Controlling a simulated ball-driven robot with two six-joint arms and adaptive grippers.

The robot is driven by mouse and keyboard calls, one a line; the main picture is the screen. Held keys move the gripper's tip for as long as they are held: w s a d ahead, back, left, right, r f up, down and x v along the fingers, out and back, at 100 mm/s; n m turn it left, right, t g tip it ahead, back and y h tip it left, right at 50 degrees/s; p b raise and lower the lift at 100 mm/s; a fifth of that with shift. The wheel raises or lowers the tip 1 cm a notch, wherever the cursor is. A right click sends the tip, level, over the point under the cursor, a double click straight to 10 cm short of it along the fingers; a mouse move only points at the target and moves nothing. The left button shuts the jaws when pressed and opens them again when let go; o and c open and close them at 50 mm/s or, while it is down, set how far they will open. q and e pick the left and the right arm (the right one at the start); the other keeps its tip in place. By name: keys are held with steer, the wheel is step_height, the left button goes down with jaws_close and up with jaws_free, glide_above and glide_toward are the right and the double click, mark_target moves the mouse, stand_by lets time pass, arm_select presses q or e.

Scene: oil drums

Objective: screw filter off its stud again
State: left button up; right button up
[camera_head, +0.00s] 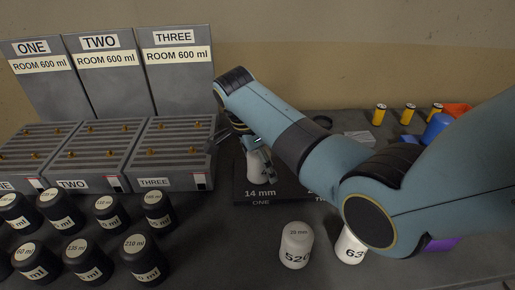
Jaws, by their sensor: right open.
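A white filter (257,172) stands upright on the dark stand (243,198), above the label 14 mm ONE. Its stud is hidden. My right gripper (262,152) reaches in from the right, open, its fingers pointing down at the top of this filter. The fingers overlap the filter in the picture, and I cannot tell whether they touch it. Two more white filters stand in front: one marked 520 (296,245) and one (350,248) partly hidden behind my arm. My left gripper is not in view.
Three grey trays with small brass studs, marked ONE (35,150), TWO (100,150) and THREE (168,150), stand at the left. Several black canisters (146,258) stand before them. Yellow cylinders (379,115) and a blue object (436,128) are at the back right. My right arm covers much of the right side.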

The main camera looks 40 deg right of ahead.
steer(key=shift+f, duration=0.3)
steer(key=shift+d+f, duration=0.1)
steer(key=shift+f, duration=0.05)
steer(key=shift+c, duration=0.3)
steer(key=c, duration=0.5)
steer(key=shift+s, duration=0.1)
steer(key=c, duration=0.9)
steer(key=n+p, duration=0.2)
steer(key=n+t+p, duration=0.1)
steer(key=n+p, duration=0.1)
steer(key=shift+r, duration=0.35)
steer(key=shift+w+f+n+t+p, duration=0.1)
steer(key=shift+w+n+t+p, duration=0.3)
steer(key=shift+n, duration=0.3)
steer(key=shift+s+f+n, duration=0.1)
steer(key=shift+n, duration=0.3)
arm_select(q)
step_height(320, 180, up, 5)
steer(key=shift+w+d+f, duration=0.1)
arm_select(e)
steer(key=shift+f, duration=0.15)
